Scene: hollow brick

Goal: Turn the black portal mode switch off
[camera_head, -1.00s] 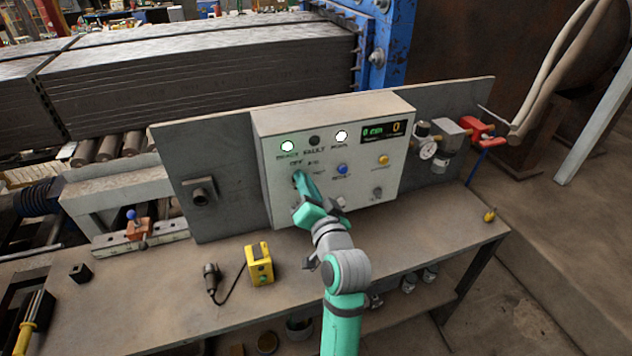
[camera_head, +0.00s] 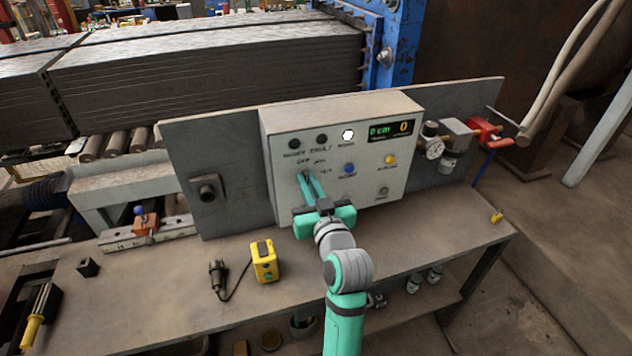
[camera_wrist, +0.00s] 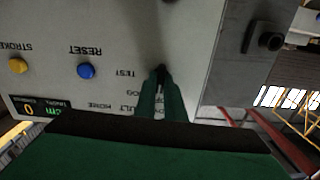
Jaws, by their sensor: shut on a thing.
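The black mode switch (camera_wrist: 161,68) is on the front of the light grey control box (camera_head: 385,180), below the lamps. Only a small dark part of it shows between my fingertips in the wrist view; in the head view my fingers cover it. My gripper (camera_head: 306,178) is shut on the switch, with both long green fingers against the panel; they also show in the wrist view. OFF and other position labels are printed around the switch, with TEST beside it. Which way its pointer faces is hidden.
A blue button (camera_head: 348,169) and a yellow button (camera_head: 390,160) are right of my fingers. The white lamp (camera_head: 348,135) is lit; the two lamps left of it are dark. A yellow pendant box (camera_head: 265,262) lies on the bench (camera_head: 180,295).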

